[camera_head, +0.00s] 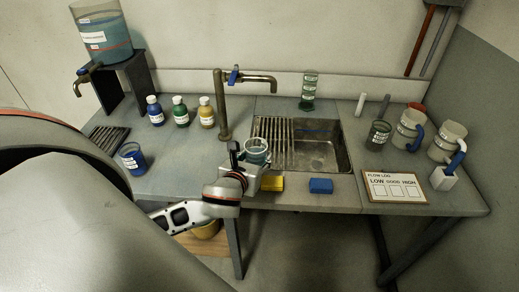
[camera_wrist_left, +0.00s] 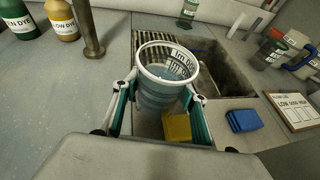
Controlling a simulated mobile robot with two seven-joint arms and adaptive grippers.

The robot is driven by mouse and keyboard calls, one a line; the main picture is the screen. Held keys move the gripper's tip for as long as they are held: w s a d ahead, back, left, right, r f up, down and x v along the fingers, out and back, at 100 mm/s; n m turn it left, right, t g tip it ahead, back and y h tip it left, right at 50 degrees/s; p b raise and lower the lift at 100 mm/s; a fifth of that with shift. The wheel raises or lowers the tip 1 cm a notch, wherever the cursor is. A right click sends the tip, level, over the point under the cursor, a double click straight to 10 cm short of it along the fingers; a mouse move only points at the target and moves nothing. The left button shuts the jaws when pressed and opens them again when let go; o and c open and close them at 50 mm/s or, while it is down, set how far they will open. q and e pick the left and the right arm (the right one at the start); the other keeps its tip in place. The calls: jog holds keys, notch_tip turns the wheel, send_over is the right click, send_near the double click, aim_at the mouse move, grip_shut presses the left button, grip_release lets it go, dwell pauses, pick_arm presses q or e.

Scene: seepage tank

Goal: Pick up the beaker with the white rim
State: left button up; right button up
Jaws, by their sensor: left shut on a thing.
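The beaker with the white rim (camera_wrist_left: 166,74) is a clear, bluish cup with a printed label. It also shows in the head view (camera_head: 257,149), at the front left of the sink. My left gripper (camera_wrist_left: 163,96) is shut around its sides, one finger on each side. In the head view the left gripper (camera_head: 256,160) is over the counter's front edge. The beaker looks roughly upright; I cannot tell whether it holds liquid or how far it is above the surface. My right gripper is not in view.
The sink (camera_head: 325,156) has a slatted rack, with a tap (camera_head: 224,112) at its left. A yellow sponge (camera_head: 272,183) and blue sponge (camera_head: 321,186) lie along the front edge. Dye bottles (camera_head: 181,112) and a blue beaker (camera_head: 132,158) stand left; jugs (camera_head: 408,130) and a flow-log board (camera_head: 393,186) right.

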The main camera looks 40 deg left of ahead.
pick_arm(q)
jog(key=s+d, duration=0.4)
jog(key=s, duration=0.8)
jog(key=shift+s, duration=0.35)
jog(key=shift+d, duration=0.1)
